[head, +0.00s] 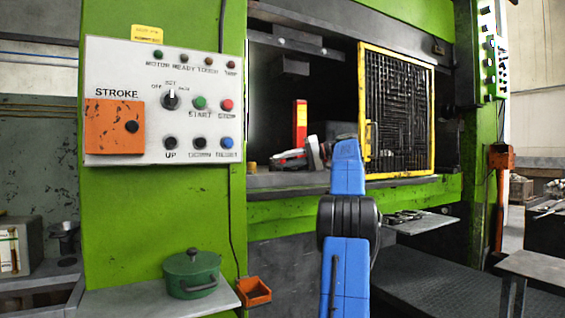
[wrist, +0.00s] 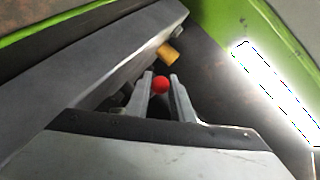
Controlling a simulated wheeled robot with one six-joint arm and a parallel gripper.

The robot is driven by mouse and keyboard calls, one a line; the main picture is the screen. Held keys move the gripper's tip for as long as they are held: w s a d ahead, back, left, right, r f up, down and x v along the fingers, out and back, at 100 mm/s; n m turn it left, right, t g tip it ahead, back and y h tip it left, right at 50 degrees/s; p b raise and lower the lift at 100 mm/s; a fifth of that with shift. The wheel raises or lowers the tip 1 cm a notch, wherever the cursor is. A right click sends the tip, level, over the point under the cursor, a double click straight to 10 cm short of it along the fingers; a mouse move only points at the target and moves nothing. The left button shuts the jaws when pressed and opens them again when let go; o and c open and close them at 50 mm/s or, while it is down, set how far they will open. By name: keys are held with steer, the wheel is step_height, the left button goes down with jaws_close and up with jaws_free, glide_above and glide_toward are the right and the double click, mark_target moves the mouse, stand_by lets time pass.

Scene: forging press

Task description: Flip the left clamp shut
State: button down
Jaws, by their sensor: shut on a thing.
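In the wrist view, my gripper (wrist: 161,77) has its two grey fingers on either side of a small red ball knob (wrist: 160,85) and is shut on it. The knob looks like the end of the left clamp's handle. The rest of that clamp is mostly hidden behind the fingers and a dark grey block. In the head view, my gripper (head: 290,160) is inside the press opening, low above the bed, partly hidden by my blue arm. How far the clamp is tilted cannot be told.
A brass-coloured peg (wrist: 168,53) sticks out of a grey bar (wrist: 120,70) just beyond my fingertips. A bright light strip (wrist: 275,92) lies at the right. In the head view, a yellow-framed mesh guard (head: 397,112) stands right of my arm, and a control panel (head: 163,101) at the left.

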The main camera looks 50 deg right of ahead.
steer(key=shift+d, duration=0.1)
steer(key=c, duration=1.6)
jaws_free()
steer(key=shift+o, duration=0.2)
steer(key=shift+s+d, duration=0.1)
steer(key=v, duration=1.7)
steer(key=shift+s+d, duration=0.1)
steer(key=shift+s, duration=0.05)
